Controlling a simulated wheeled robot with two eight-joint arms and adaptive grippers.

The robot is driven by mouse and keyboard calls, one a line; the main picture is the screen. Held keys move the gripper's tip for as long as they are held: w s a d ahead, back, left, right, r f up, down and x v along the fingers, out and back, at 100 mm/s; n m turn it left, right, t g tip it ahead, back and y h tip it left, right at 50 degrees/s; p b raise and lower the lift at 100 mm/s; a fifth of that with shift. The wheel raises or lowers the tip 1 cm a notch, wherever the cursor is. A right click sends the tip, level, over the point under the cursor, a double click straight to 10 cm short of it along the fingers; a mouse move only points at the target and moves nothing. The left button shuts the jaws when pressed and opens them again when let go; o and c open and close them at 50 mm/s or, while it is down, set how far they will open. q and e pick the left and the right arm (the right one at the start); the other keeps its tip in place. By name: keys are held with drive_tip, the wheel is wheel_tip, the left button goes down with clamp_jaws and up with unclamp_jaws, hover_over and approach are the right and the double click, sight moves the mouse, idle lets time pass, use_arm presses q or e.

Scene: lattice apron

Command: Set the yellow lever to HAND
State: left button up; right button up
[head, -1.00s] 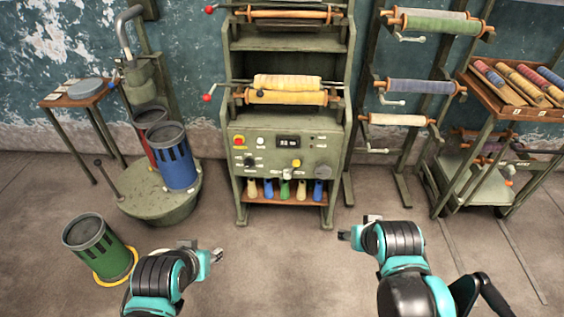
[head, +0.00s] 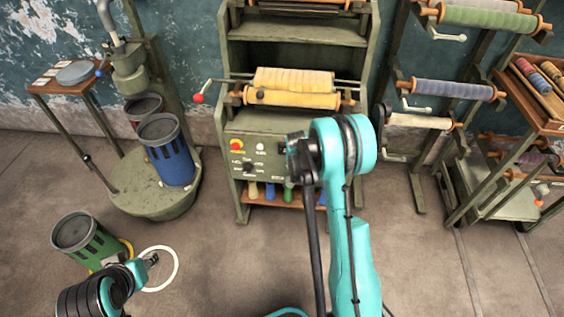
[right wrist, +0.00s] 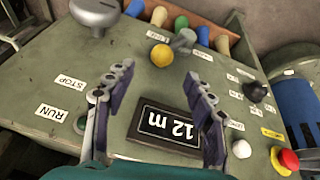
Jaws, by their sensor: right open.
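The yellow lever's round knob (right wrist: 161,55) shows in the right wrist view, with its grey pivot (right wrist: 184,39) just beside it on the green control panel (right wrist: 60,65). My right arm hides the lever in the head view. My right gripper (right wrist: 158,82) is open and empty above the panel. Its fingertips point toward the yellow knob, which lies just beyond and between them; I see no contact. The lever's position labels are too small to read. My left gripper (head: 150,259) is low over the floor at the left; its jaws are too small to judge.
In the upside-down right wrist view, a display reading 12 m (right wrist: 165,127) lies between the fingers. A grey knob (right wrist: 95,12), black knob (right wrist: 256,91), white button (right wrist: 241,149) and red button (right wrist: 286,160) surround it. A yellow roll (head: 292,97) sits above the panel.

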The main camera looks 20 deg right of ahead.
drive_tip(key=b+x, duration=0.3)
drive_tip(key=x, duration=0.6)
drive_tip(key=shift+w+a+r, duration=0.1)
drive_tip(key=shift+w, duration=0.05)
clamp_jaws()
